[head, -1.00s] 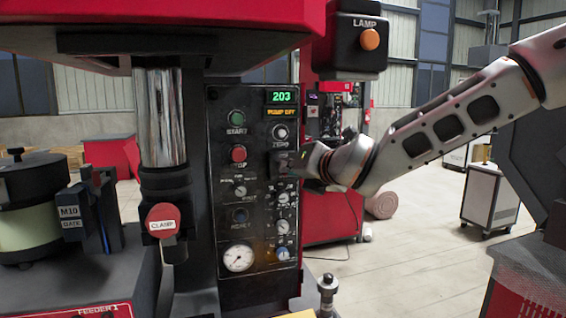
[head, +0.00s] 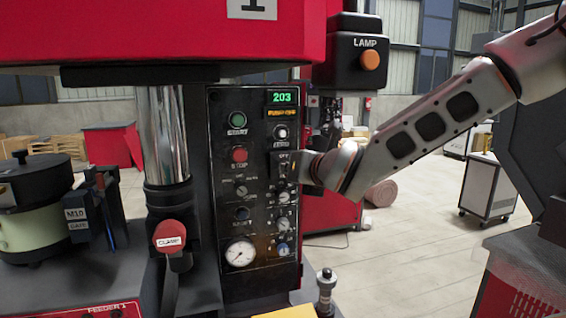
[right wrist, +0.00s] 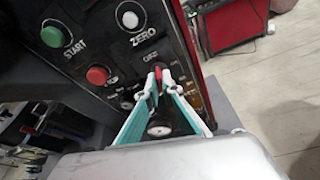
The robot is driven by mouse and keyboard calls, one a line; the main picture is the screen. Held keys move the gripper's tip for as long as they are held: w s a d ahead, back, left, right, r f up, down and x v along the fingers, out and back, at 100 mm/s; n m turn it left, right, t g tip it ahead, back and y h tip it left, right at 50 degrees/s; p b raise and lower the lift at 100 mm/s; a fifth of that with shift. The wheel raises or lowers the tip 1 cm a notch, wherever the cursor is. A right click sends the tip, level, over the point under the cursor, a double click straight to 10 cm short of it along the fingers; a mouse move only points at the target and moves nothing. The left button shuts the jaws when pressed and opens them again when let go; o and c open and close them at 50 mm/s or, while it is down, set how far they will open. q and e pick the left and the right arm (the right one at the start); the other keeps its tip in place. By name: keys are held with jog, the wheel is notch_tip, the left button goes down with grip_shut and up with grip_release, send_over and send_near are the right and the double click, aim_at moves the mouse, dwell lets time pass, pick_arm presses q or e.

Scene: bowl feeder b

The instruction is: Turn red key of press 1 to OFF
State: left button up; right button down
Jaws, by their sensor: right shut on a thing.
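The control panel (head: 262,215) of press 1 faces me in the head view, with a lit 203 display (head: 282,98). My right gripper (head: 290,172) is at the panel's right side, below the ZERO knob (head: 281,132); its wrist hides most of the key there. In the right wrist view my right gripper (right wrist: 158,86) has its two teal fingers closed on the small red key (right wrist: 159,73), one finger on each side. The key's exact angle is hard to read. My left gripper is not in view.
A green START button (head: 237,119) and a red STOP button (head: 239,154) are left of the gripper. A red CLAMP knob (head: 170,236) and a feeder bowl (head: 32,210) are further left. The LAMP box (head: 345,50) hangs above.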

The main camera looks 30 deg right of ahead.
dwell(0.3)
jog(key=shift+a+n+h, duration=0.1)
jog(key=shift+n+h, duration=0.7)
jog(key=shift+n, duration=0.7)
jog(key=c, duration=2.2)
grip_release()
jog(key=shift+o, duration=0.2)
